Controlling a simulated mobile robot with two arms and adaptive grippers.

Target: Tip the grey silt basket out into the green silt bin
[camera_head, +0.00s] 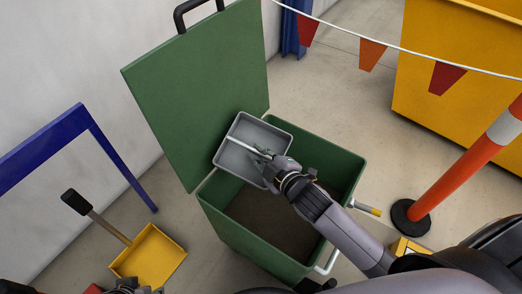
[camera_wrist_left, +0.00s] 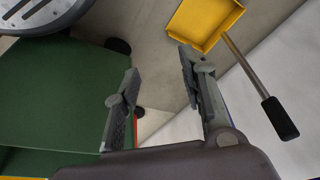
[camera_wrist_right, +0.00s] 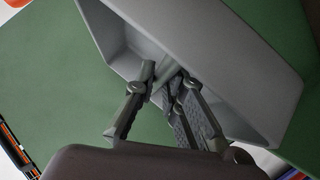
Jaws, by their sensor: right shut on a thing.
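The grey silt basket (camera_head: 235,160) hangs over the far left side of the open green silt bin (camera_head: 238,235), in front of its raised lid (camera_head: 200,85). My right gripper (camera_head: 262,156) is shut on the pale bar across the basket. In the right wrist view the fingers (camera_wrist_right: 160,80) close on that bar, beside the basket's grey wall (camera_wrist_right: 220,50). The basket's mouth faces up toward the head camera, and I see no silt in the visible part. The bin's inside shows a brown bottom. My left gripper (camera_wrist_left: 160,65) is open and empty, near the bin's outside.
A yellow scoop (camera_head: 150,258) with a dark handle lies left of the bin. A blue frame (camera_head: 110,160) stands by the wall. An orange post (camera_head: 450,175) on a black base stands right. A yellow container (camera_head: 455,80) and bunting (camera_head: 372,52) are behind.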

